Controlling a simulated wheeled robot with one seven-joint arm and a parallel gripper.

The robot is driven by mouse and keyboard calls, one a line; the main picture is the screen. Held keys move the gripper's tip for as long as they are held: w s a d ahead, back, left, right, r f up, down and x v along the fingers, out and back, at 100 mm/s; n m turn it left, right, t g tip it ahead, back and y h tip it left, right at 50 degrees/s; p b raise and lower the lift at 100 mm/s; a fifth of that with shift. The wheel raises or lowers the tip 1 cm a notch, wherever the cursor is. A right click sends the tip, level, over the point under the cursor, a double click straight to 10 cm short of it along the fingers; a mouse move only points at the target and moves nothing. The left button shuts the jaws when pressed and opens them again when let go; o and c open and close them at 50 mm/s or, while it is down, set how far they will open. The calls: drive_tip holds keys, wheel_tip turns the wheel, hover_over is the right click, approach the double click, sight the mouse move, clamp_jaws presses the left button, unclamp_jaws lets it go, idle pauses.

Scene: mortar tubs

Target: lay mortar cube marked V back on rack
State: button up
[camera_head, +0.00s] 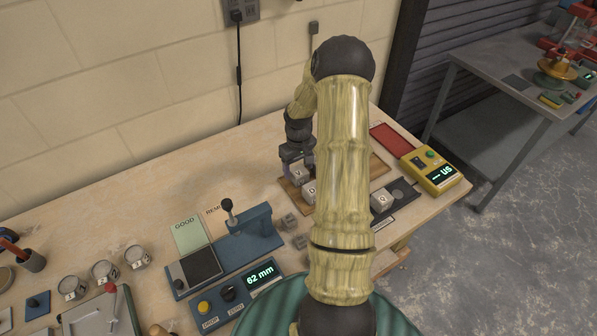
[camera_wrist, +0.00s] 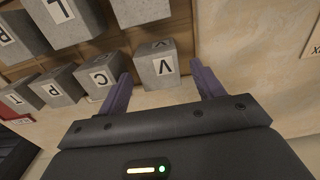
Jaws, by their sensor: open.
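The grey mortar cube marked V (camera_wrist: 157,66) shows in the wrist view at the end of a row of cubes. It seems to sit on the wooden rack (camera_wrist: 186,42). My gripper (camera_wrist: 163,84) is open, with one purple finger on each side of the cube; a gap shows on the right side. In the head view my gripper (camera_head: 298,158) is low over the left end of the rack (camera_head: 291,196), around a cube (camera_head: 299,174) whose mark is too small to read. My arm hides the middle of the rack.
Cubes marked C (camera_wrist: 97,78), P (camera_wrist: 56,87) and L (camera_wrist: 72,16) stand close by. A yellow meter (camera_head: 431,171), a red mat (camera_head: 391,139) and a cube on a dark fixture (camera_head: 381,200) lie right of my arm. A blue press (camera_head: 250,232) stands left, with loose grey cubes nearby.

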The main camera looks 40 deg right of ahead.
sight(299, 171)
wheel_tip(299, 171, up, 10)
drive_tip(key=b, duration=0.1)
drive_tip(key=shift+s+f, duration=0.15)
idle(0.4)
